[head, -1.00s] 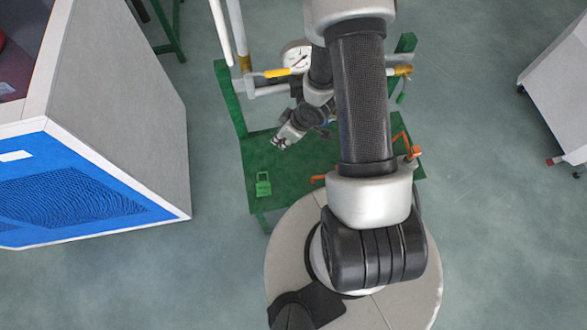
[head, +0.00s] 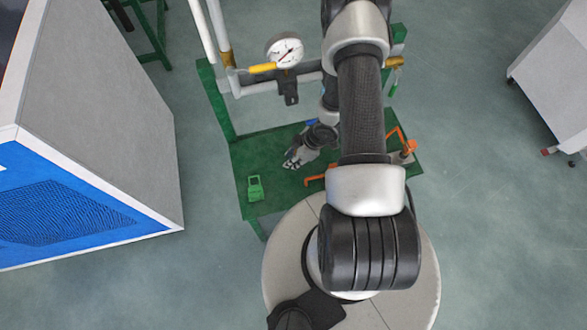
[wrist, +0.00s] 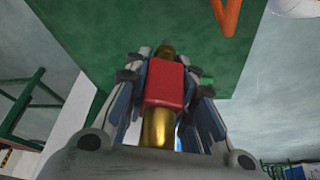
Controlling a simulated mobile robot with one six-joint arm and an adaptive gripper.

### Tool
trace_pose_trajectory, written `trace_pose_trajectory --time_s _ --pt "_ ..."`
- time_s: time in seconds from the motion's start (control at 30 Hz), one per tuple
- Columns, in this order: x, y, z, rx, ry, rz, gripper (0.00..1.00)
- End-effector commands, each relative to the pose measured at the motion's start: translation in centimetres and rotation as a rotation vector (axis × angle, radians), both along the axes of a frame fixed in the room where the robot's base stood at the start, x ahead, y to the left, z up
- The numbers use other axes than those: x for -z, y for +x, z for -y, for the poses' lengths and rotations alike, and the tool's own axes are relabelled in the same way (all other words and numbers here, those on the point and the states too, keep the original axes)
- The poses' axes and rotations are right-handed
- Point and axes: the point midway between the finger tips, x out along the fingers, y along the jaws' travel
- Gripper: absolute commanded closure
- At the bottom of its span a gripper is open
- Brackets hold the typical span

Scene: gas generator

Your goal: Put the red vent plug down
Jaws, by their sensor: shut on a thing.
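The red vent plug (wrist: 164,84) is between the fingers of my gripper (wrist: 172,62) in the wrist view. It has a red block body with a brass part (wrist: 159,128) on the near side and a darker brass tip on the far side. My gripper is shut on it. In the head view my gripper (head: 290,164) is over the green bench top (head: 262,152), left of the orange handle. I cannot tell the gap between plug and bench. The plug does not show clearly in the head view.
A green padlock-like block (head: 255,189) sits on the bench's left front corner. An orange handle (head: 322,181) stands to the right. A grey and blue cabinet (head: 95,110) stands left.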

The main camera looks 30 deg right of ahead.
Motion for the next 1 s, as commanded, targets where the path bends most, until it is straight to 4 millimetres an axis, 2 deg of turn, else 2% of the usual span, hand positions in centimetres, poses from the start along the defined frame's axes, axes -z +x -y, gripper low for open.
trace_pose_trajectory --time_s 0.03,0.27,0.5,0.9,0.93,1.0 --pt "1.0 0.0 0.0 0.001 0.000 0.000 1.00" --pt "2.5 0.0 0.0 0.000 0.000 0.000 1.00" --pt "6.0 0.0 0.0 0.001 0.000 0.000 1.00" --pt "6.5 0.0 0.0 0.001 0.000 0.000 1.00" --pt "6.5 0.0 0.0 0.001 0.000 0.000 0.76" --pt "6.4 0.0 0.0 0.001 0.000 0.000 0.72"
